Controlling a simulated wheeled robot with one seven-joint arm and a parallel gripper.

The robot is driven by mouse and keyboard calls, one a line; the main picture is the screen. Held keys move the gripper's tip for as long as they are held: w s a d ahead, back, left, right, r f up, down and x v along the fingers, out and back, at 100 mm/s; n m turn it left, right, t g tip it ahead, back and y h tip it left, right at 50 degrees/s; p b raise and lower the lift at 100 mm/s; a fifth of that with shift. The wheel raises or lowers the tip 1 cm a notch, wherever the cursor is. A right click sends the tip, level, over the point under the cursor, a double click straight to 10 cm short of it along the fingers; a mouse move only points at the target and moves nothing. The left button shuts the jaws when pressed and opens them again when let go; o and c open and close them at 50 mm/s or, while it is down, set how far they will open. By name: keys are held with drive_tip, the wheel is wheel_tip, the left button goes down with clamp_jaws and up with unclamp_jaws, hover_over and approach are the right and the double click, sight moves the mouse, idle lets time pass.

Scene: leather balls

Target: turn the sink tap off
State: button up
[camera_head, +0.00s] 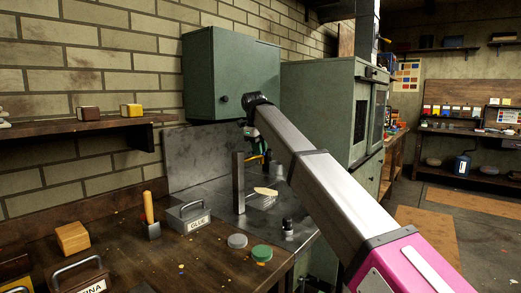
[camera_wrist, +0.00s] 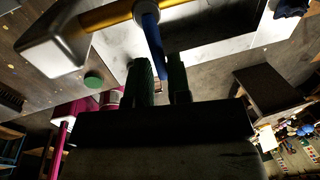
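The tap's upright grey metal post (camera_head: 238,182) stands at the sink counter in the head view. In the wrist view its grey body (camera_wrist: 50,45) is at upper left, with a brass-yellow pipe (camera_wrist: 105,16) running from it. A blue lever (camera_wrist: 153,42) extends from a pale collar on this pipe towards my gripper. My gripper (camera_wrist: 159,62) has two dark green fingers with a gap between them. The lever's end lines up with this gap; I cannot tell whether it touches a finger. In the head view my gripper is small and partly hidden beside the tap, below the green cabinet.
A green wall cabinet (camera_head: 232,75) hangs just above my wrist. On the counter are a grey GLUE box (camera_head: 188,216), a grey disc (camera_head: 237,240), a green disc (camera_head: 262,252) and a wooden block (camera_head: 72,237). A tall green cabinet (camera_head: 318,110) stands behind my arm.

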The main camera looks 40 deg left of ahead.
drive_tip(key=shift+o, duration=1.2)
wheel_tip(320, 180, up, 11)
drive_tip(key=s, duration=0.2)
drive_tip(key=shift+f, duration=0.2)
drive_tip(key=shift+s, duration=0.1)
